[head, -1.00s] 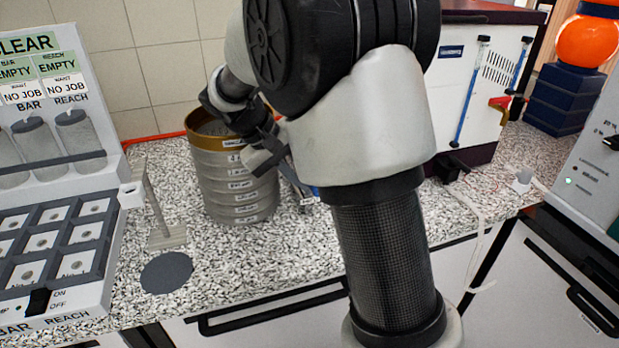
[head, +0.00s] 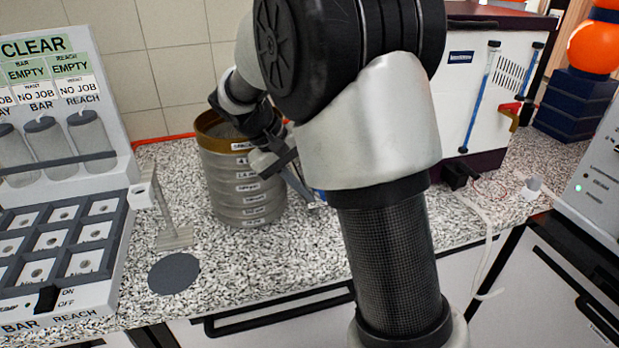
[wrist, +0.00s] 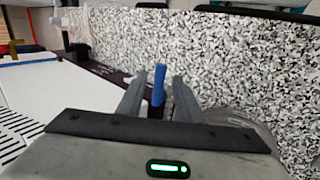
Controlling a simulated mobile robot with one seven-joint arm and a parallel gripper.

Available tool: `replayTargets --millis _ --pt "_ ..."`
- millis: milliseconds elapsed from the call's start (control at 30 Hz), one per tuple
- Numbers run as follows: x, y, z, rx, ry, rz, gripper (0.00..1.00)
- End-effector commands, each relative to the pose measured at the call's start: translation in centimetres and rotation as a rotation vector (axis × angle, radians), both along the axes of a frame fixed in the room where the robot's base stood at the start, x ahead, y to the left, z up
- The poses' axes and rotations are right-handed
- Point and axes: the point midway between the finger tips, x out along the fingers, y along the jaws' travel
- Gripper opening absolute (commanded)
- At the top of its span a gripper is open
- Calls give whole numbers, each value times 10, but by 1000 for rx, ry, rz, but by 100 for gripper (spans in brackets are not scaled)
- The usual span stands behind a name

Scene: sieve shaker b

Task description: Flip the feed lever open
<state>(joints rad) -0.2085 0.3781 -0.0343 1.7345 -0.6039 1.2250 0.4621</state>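A blue upright piece (wrist: 159,84), which looks like the feed lever, stands between my fingertips in the wrist view, with a gap on either side. A small bit of blue (head: 319,195) also shows beside my arm in the head view; most of it is hidden. My gripper (wrist: 160,80) is open around the blue piece, and I see no contact. In the head view my gripper (head: 298,186) is low beside the sieve stack (head: 245,190), pointing down to the right, partly covered by my arm.
The speckled counter (head: 330,245) is clear in front of the stack. A grey disc (head: 174,273) and a small metal stand (head: 172,238) are left of it. The status rack (head: 60,140) is farther left. A white machine (head: 465,90) is behind my arm on the right.

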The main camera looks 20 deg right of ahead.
Motion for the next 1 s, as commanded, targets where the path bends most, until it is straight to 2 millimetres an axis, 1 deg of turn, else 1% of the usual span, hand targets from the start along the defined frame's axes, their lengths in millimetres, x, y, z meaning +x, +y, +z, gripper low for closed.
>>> replayTargets --millis 167,267,600,700,833,1000 --pt "1 9 15 0 -3 2 33" --pt "1 21 32 1 -4 3 33" --pt "2 68 102 2 -3 3 33" --pt "2 79 118 2 -3 3 33" --pt "2 89 134 1 0 1 33" --pt "2 96 143 0 1 1 33"
